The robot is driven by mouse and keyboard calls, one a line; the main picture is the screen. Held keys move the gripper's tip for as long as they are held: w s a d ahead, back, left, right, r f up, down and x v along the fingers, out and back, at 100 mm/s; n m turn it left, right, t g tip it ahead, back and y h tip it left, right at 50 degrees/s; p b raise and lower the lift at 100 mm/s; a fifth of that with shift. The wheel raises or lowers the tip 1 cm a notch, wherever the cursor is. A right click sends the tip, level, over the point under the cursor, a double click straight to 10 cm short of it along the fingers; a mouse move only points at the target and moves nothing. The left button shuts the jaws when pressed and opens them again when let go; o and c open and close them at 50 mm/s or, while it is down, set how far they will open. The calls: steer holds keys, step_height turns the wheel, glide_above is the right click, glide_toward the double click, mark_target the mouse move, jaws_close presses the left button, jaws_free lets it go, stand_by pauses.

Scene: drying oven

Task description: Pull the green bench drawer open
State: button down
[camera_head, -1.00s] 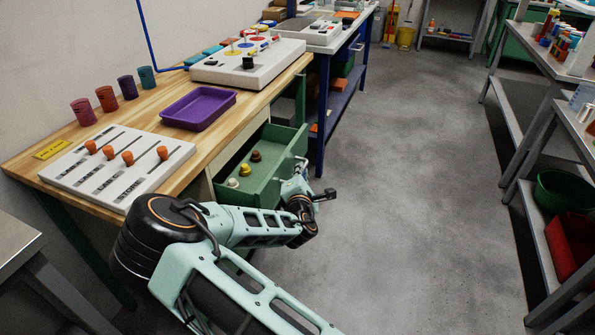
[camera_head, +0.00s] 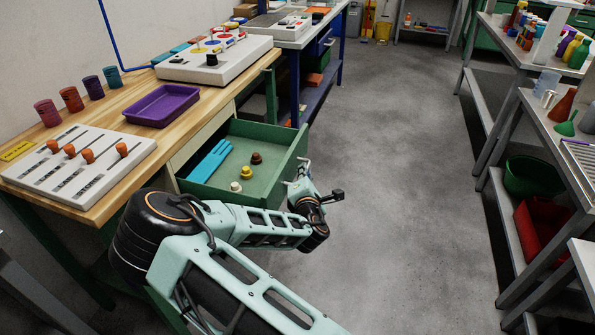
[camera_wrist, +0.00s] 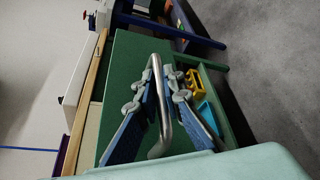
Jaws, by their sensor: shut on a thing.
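The green bench drawer (camera_head: 290,160) stands pulled well out from under the wooden bench in the head view. Its inside shows a blue flat thing (camera_head: 210,160) and small white, yellow and brown knob-like pieces (camera_head: 246,172). My gripper (camera_head: 302,178) is at the drawer's front, partly hidden by my own arm. In the wrist view my gripper (camera_wrist: 160,88) has its two fingers on either side of the curved metal handle (camera_wrist: 163,125) and is shut on it. The green drawer front (camera_wrist: 135,60) is behind the handle.
On the bench are a purple tray (camera_head: 162,106), a white slider panel (camera_head: 75,165) and several coloured cups (camera_head: 71,99). A blue-legged table (camera_head: 294,75) stands beyond the drawer. The grey floor (camera_head: 390,180) to the right is clear up to the shelves.

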steer(key=shift+s+d, duration=0.3)
steer(key=shift+d, duration=0.45)
steer(key=c, duration=2)
jaws_free()
steer(key=shift+c, duration=0.2)
steer(key=v, duration=1.2)
